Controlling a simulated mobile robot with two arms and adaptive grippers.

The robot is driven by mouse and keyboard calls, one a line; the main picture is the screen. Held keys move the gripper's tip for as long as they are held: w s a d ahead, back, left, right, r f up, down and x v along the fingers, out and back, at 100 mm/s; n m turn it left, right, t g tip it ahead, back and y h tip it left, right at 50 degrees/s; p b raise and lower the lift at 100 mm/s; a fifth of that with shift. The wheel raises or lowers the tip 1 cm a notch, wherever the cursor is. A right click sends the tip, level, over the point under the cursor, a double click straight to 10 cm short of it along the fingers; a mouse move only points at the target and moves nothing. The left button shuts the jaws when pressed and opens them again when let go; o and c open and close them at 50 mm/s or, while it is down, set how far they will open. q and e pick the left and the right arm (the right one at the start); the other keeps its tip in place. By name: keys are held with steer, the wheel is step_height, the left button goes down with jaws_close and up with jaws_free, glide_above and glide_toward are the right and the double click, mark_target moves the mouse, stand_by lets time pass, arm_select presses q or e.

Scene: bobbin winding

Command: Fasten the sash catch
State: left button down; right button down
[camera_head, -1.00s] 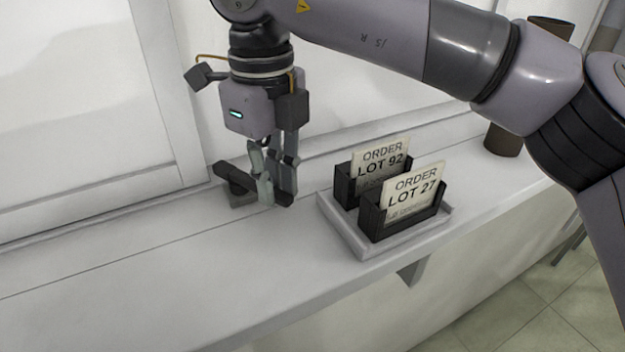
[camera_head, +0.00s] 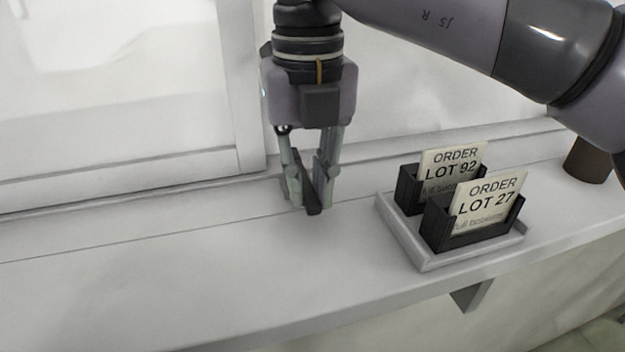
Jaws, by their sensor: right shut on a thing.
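The sash catch shows as a dark bar-shaped lever (camera_head: 313,203) on the white sill, by the lower right corner of the window sash (camera_head: 245,90). The lever points towards me, slightly to the right. My right gripper (camera_head: 308,190) comes down from above and is shut on the lever, with a grey finger on each side of it. The lever's end sticks out below the fingers. The catch's base and pivot are hidden behind the fingers. My left gripper is not in view.
Right of the gripper, a grey tray (camera_head: 428,264) on the sill holds two dark boxes with order cards, LOT 92 (camera_head: 452,170) and LOT 27 (camera_head: 490,203). A brown cylinder (camera_head: 588,160) stands farther right. The sill to the left is clear.

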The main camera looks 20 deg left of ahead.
mark_target(309, 192)
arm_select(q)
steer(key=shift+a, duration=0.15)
arm_select(e)
steer(key=shift+r, duration=0.1)
steer(key=c, duration=1.6)
jaws_free()
steer(key=shift+o, duration=0.2)
step_height(309, 192, up, 12)
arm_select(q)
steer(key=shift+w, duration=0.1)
